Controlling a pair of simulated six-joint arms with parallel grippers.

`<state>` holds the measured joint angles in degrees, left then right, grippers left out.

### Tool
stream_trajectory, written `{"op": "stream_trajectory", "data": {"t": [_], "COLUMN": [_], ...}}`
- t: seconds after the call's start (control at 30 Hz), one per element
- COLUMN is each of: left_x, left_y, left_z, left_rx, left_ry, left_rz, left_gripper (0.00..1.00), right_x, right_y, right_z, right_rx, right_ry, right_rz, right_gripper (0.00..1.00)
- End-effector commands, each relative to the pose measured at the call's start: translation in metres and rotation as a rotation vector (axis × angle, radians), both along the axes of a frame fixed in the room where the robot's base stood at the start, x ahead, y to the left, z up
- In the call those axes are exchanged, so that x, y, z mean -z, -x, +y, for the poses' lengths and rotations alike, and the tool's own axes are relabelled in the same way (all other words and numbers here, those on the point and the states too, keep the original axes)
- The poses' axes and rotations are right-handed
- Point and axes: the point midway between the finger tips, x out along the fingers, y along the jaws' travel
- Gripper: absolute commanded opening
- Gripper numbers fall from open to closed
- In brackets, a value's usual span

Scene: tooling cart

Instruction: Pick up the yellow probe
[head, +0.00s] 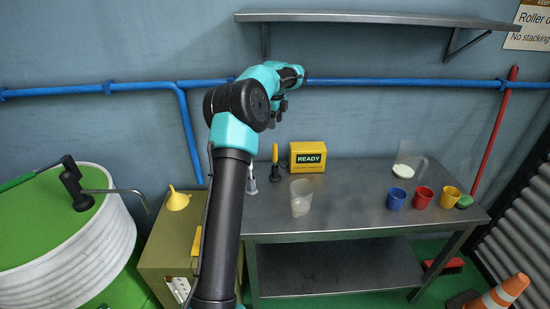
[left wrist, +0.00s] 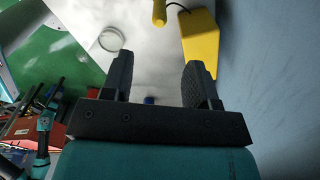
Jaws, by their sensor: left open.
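The yellow probe (head: 275,154) stands upright in a dark holder on the metal table, just left of a yellow box reading READY (head: 308,156). In the left wrist view the probe (left wrist: 159,12) shows at the top edge, partly cut off, beside the yellow box (left wrist: 201,45) with a dark cable. My left gripper (head: 280,107) is above the probe in the head view, apart from it. In the left wrist view its two fingers (left wrist: 158,82) are spread with nothing between them. My right gripper is not in view.
A clear beaker (head: 301,197) stands in front of the box on the table (head: 345,212). Blue (head: 396,198), red (head: 423,197) and yellow (head: 450,196) cups stand at the right near a clear jug (head: 408,165). A wall shelf (head: 380,18) hangs above.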

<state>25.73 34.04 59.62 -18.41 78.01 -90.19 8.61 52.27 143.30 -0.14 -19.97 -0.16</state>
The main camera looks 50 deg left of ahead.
Motion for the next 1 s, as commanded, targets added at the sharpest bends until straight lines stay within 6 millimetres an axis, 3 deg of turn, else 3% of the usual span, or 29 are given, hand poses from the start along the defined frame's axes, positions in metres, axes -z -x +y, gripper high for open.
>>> {"op": "stream_trajectory", "data": {"t": [0.5,1.0], "left_x": [0.083,0.093], "left_y": [0.000,0.000], "left_z": [0.000,0.000], "left_rx": [0.000,0.000], "left_ry": [0.000,0.000], "left_rz": [0.001,0.000], "left_gripper": [0.54,0.54], "right_x": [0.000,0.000], "right_y": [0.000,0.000], "right_z": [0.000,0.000], "right_rx": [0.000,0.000], "right_ry": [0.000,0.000], "right_rz": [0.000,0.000], "right_gripper": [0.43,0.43]}}
